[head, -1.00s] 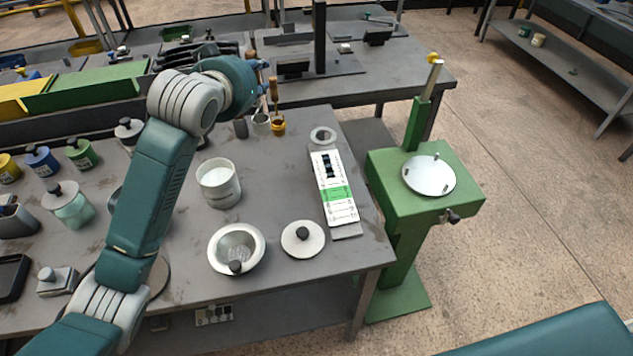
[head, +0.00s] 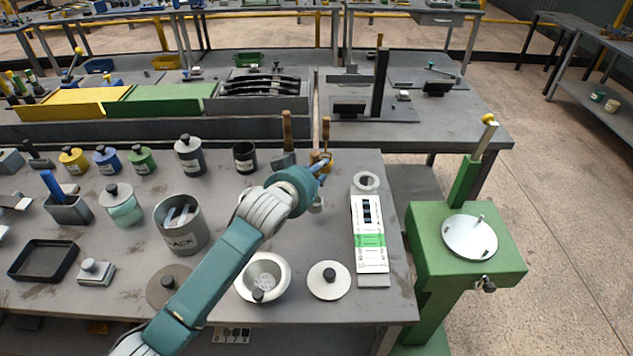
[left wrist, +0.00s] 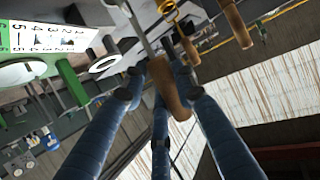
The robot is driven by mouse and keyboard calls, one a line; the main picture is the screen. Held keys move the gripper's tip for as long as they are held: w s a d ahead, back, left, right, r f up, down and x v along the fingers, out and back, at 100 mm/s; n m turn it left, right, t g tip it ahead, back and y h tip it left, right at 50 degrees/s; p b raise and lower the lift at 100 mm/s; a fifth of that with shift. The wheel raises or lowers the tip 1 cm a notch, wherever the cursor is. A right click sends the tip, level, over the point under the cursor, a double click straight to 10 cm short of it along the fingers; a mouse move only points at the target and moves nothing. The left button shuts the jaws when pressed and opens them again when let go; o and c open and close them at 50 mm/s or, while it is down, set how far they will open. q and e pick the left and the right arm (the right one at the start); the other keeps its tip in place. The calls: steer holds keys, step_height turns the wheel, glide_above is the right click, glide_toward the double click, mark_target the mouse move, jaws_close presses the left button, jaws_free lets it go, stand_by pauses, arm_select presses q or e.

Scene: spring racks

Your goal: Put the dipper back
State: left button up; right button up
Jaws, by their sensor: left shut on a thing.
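My left gripper (head: 318,172) is over the middle of the workbench, shut on a wooden handle. In the left wrist view this handle (left wrist: 172,92) sits between the blue fingers (left wrist: 162,100), with a thin metal rod running up from it; it appears to be the dipper. In the head view the hand hides most of it, and its lower end cannot be told clearly. My right gripper is not in view.
A white bowl (head: 283,285), a knobbed lid (head: 328,280) and a white-green chart (head: 369,235) lie in front and to the right. A grey tin (head: 181,226) and several knobbed jars stand left. A green pedestal (head: 425,240) stands off the bench's right edge.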

arm_select(q)
steer(key=shift+f, duration=0.4)
step_height(320, 180, down, 4)
steer(key=shift+r+p, duration=0.2)
steer(key=shift+p, duration=0.1)
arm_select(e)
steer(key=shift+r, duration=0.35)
arm_select(q)
steer(key=shift+f, duration=0.2)
steer(key=o, duration=1.1)
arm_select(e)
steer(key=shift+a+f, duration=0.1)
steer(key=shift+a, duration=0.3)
arm_select(q)
steer(key=shift+r, duration=0.1)
